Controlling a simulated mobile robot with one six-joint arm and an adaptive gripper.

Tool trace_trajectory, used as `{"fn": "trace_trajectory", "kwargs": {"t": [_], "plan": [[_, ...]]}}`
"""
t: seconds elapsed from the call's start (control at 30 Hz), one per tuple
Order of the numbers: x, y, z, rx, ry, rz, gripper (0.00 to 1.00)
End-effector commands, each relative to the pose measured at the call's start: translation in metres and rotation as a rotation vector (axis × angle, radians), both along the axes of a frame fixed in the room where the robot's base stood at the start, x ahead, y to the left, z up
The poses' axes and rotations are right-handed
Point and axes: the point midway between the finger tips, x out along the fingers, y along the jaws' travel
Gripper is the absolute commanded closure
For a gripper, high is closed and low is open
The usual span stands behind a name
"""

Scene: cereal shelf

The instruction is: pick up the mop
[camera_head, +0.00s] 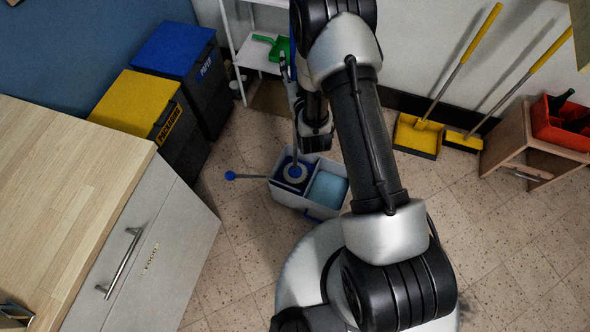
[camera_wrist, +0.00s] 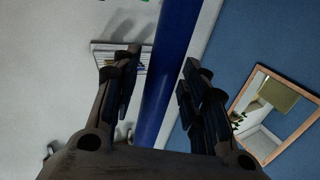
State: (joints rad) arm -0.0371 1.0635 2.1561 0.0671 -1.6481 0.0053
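The mop (camera_head: 295,145) stands nearly upright in a bucket (camera_head: 309,203). Its round head is in the bucket's left compartment, and light blue water shows in the right one. In the wrist view the mop's blue handle (camera_wrist: 171,75) runs up between my two dark fingers. My gripper (camera_wrist: 160,85) is open, with a visible gap on each side of the handle; I cannot tell how deep the handle sits between the fingers. In the head view my gripper (camera_head: 289,75) is at the upper part of the mop, partly hidden by my arm.
Yellow (camera_head: 137,104) and blue-lidded (camera_head: 172,50) bins stand at left, behind a wooden counter (camera_head: 60,175). A white shelf (camera_head: 256,48) is behind the bucket. Tiled floor around the bucket is mostly clear.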

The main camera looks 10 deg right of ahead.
Motion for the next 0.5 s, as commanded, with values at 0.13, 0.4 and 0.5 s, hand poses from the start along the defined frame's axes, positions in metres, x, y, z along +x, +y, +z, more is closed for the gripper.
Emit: {"fn": "trace_trajectory", "kwargs": {"t": [0.13, 0.4, 0.5], "plan": [[0.0002, 0.0, 0.0003, 0.0, -0.001, 0.0, 0.72], [0.0003, 0.0, 0.0004, 0.0, -0.001, 0.0, 0.9], [0.0003, 0.0, 0.0004, 0.0, -0.001, 0.0, 0.97]]}}
